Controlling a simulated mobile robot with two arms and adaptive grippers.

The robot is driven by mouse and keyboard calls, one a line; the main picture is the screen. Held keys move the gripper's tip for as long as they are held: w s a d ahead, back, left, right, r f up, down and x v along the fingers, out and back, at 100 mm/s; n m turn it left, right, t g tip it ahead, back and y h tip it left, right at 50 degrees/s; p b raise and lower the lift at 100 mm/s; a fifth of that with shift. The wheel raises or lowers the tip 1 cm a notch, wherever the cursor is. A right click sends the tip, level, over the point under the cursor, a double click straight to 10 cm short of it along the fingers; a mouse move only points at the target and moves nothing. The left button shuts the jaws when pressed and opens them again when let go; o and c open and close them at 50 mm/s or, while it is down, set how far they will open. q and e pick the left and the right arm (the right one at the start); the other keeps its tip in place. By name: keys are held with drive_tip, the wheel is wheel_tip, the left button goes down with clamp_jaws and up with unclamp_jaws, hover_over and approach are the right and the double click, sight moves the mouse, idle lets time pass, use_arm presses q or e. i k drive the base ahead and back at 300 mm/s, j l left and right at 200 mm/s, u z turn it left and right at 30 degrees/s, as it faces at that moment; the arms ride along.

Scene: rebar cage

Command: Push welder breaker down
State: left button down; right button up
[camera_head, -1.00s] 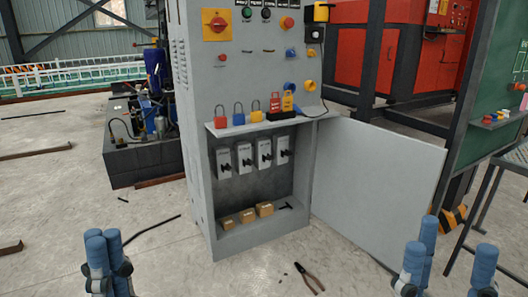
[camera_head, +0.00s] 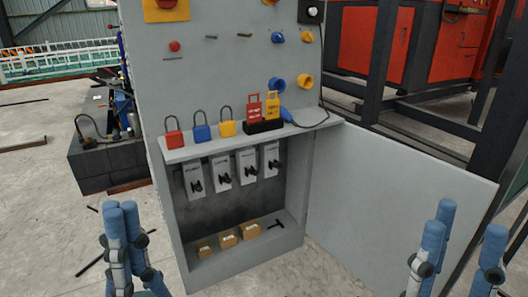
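A row of several grey breakers sits in the open lower bay of the grey cabinet (camera_head: 218,88). They are the leftmost (camera_head: 190,174), second (camera_head: 218,163), third (camera_head: 243,159) and rightmost (camera_head: 269,154). Each has a black handle on its front. Their labels are too small to read, so I cannot tell which is the welder breaker. My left gripper (camera_head: 122,206) is at the lower left, apart from the cabinet; its blue fingers overlap in view. My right gripper (camera_head: 464,228) is at the lower right, fingers spread and empty, in front of the door. Neither gripper touches a breaker.
A ledge above the breakers holds red (camera_head: 174,138), blue (camera_head: 202,132) and yellow (camera_head: 227,128) padlocks and lockout tags (camera_head: 263,108). Small boxes (camera_head: 228,238) lie on the bay floor. The cabinet door (camera_head: 395,200) stands open to the right.

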sight(253, 173)
drive_tip(key=i+l, duration=0.1)
drive_tip(key=i, duration=0.55)
drive_tip(key=i+l, duration=0.1)
drive_tip(key=i, duration=0.5)
drive_tip(key=z, duration=0.05)
